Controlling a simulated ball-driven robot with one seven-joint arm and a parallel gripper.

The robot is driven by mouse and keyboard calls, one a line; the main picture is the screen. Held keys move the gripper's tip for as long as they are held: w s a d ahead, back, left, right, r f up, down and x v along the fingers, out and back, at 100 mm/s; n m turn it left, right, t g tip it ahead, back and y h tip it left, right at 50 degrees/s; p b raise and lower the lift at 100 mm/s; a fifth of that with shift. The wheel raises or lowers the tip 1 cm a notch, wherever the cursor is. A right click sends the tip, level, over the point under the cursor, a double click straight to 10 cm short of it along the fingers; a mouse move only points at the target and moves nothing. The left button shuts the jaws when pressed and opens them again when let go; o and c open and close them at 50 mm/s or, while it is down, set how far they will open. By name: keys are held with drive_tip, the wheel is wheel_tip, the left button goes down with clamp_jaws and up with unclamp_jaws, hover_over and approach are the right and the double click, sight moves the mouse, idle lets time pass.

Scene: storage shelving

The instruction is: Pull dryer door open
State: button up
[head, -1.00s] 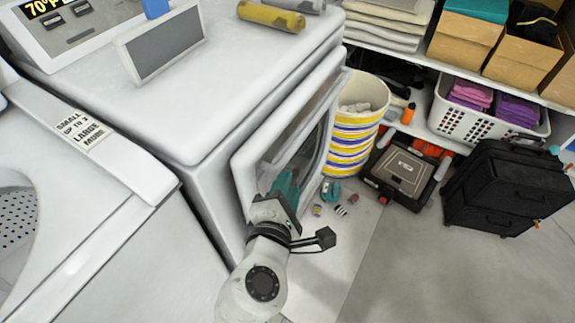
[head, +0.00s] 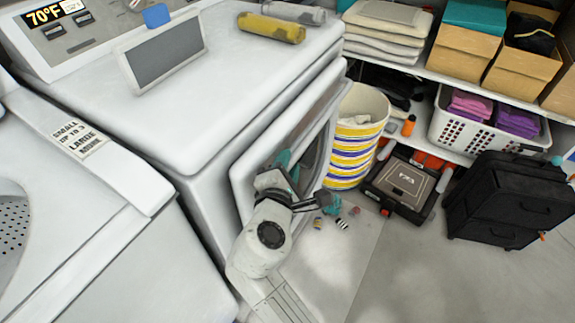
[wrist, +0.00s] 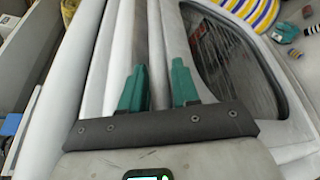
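The white dryer (head: 225,75) stands in the middle left of the head view. The door window (wrist: 235,65) lies to the right of the fingers. Contact with the door cannot be made out.
A striped bin (head: 357,130) stands just beyond the door. Small items (head: 341,224) lie on the floor near my gripper. A black toolbox (head: 402,183) and a black suitcase (head: 507,200) stand farther right. The floor between them and the dryer is mostly clear.

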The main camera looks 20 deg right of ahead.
clamp_jaws()
idle(0.3)
idle(0.3)
